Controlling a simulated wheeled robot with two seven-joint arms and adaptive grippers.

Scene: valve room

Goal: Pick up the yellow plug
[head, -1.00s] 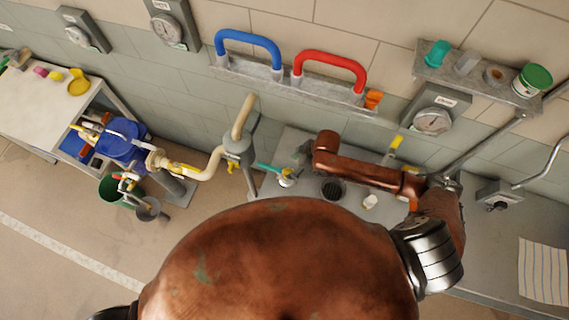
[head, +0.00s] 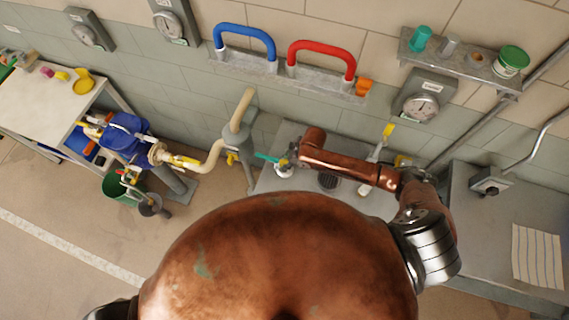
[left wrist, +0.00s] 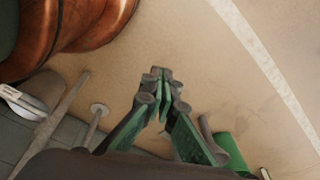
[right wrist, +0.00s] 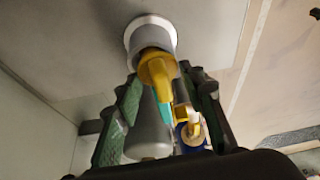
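A yellow piece with a flat tab (right wrist: 158,75), which looks like the yellow plug, sits at the end of a grey round stub on a white ring (right wrist: 150,28) in the right wrist view. My right gripper (right wrist: 165,80) is open, its fingers on either side of the yellow piece; I see no clear contact. In the head view this gripper (head: 291,156) is small and partly hidden by my arm, beside the white fitting (head: 284,170) on the grey counter. My left gripper (left wrist: 160,75) has its fingertips together, empty, above the floor.
A teal lever (head: 265,156) is beside the fitting. A beige pipe (head: 205,164) stands left of the counter (head: 270,182). A drain (head: 328,181) is to the right. A table (head: 40,95) at far left bears small yellow and pink things. Blue and red handles are on the wall.

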